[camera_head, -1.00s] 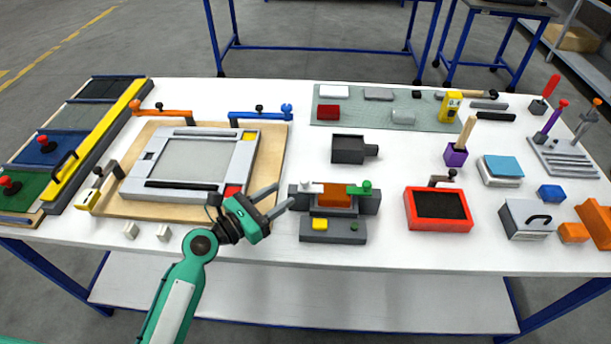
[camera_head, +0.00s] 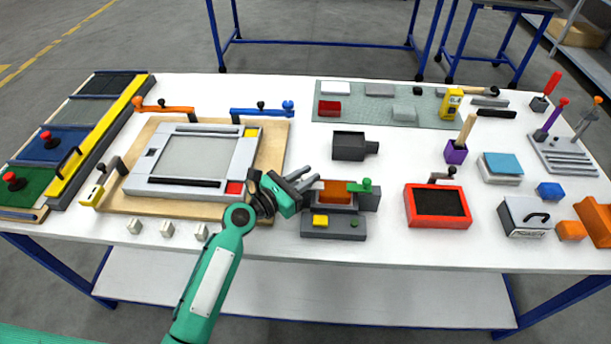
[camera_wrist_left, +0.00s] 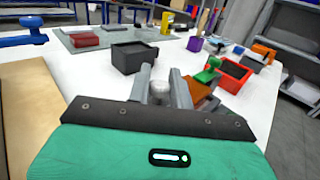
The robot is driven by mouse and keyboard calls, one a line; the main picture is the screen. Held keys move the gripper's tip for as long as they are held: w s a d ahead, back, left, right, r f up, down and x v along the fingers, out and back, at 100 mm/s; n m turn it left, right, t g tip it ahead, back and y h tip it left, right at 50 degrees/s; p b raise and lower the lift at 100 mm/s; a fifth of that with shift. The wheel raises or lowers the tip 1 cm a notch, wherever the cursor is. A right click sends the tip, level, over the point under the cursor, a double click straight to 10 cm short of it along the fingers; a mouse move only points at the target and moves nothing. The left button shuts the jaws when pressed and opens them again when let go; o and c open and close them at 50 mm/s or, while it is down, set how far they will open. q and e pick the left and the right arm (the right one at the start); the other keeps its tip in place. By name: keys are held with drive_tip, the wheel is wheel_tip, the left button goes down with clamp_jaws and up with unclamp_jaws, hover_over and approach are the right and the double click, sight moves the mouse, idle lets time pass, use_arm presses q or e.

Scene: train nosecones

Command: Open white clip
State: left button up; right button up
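The white clip (camera_wrist_left: 159,91) shows in the left wrist view between the two fingers of my left gripper (camera_wrist_left: 162,86). Whether the fingers touch it I cannot tell. In the head view my left gripper (camera_head: 306,179) reaches the left side of the grey fixture (camera_head: 369,199), and the clip is hidden behind it there. The gripper is open, with a gap between its fingers. The fixture holds an orange block (camera_head: 336,192), and a green clip (camera_head: 364,186) sits at its right. My right gripper is not in view.
A grey frame (camera_head: 165,189) on a wooden board (camera_head: 278,136) lies to the left. A low grey box with a yellow button (camera_head: 320,221) sits in front of the fixture. A dark box (camera_head: 349,146) stands behind it, and a red tray (camera_head: 411,207) stands right.

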use_arm(q)
clamp_jaws()
drive_tip(key=shift+a, duration=0.1)
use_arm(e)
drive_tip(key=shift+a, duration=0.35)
use_arm(q)
drive_tip(key=shift+a+p, duration=0.3)
drive_tip(key=shift+a, duration=0.7)
drive_tip(key=shift+o, duration=2.4)
unclamp_jaws()
drive_tip(key=shift+o, duration=1)
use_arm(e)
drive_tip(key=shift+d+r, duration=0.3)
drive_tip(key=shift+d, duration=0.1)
use_arm(q)
drive_tip(key=b+v, duration=0.2)
drive_tip(key=v, duration=1.1)
drive_tip(key=shift+s+a+b, duration=0.25)
drive_tip(key=shift+s+b, duration=0.05)
drive_tip(key=shift+b, duration=0.1)
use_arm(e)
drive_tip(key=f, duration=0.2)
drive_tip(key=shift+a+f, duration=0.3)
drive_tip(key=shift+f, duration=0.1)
